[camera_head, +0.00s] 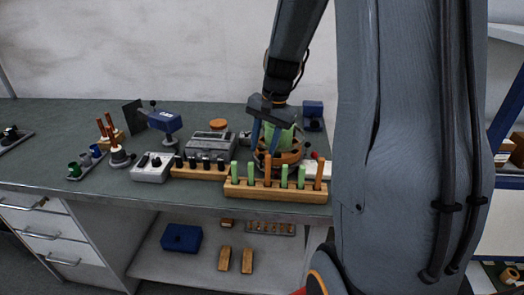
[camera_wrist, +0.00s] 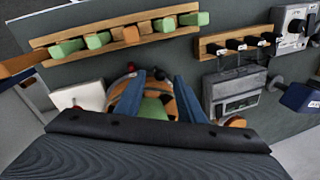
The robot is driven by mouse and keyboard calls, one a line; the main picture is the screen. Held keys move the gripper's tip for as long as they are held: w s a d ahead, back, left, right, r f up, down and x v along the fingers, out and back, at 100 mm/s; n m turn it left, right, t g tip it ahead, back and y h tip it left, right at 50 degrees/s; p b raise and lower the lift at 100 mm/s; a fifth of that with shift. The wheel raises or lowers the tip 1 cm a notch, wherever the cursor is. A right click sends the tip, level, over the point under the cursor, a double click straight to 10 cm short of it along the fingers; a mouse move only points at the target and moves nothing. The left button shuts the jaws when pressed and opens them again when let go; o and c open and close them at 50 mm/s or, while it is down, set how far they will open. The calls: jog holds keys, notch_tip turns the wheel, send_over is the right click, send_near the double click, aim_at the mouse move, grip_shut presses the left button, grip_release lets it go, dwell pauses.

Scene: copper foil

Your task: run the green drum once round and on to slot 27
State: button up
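The green drum (camera_head: 282,116) stands on the bench in an orange-brown round holder (camera_head: 291,158), partly hidden behind my gripper. My gripper (camera_head: 261,150) points down at it with its two blue fingers apart. In the wrist view the fingers (camera_wrist: 158,78) reach out on either side of the green drum (camera_wrist: 153,108), with orange-brown parts around it. I cannot tell whether either finger touches the drum. Slot numbers are not readable in either view.
A wooden rack (camera_head: 262,190) of green and orange pegs stands in front of the drum. A rack with black knobs (camera_head: 200,166), a grey scale (camera_head: 207,143) and a white control box (camera_head: 153,168) are to the left. A dark blue block (camera_head: 313,110) stands behind.

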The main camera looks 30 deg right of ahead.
jog(key=shift+w+a+f, duration=0.1)
jog(key=shift+f, duration=0.5)
jog(key=shift+w+a+f, duration=0.1)
jog(key=shift+f, duration=0.5)
grip_shut()
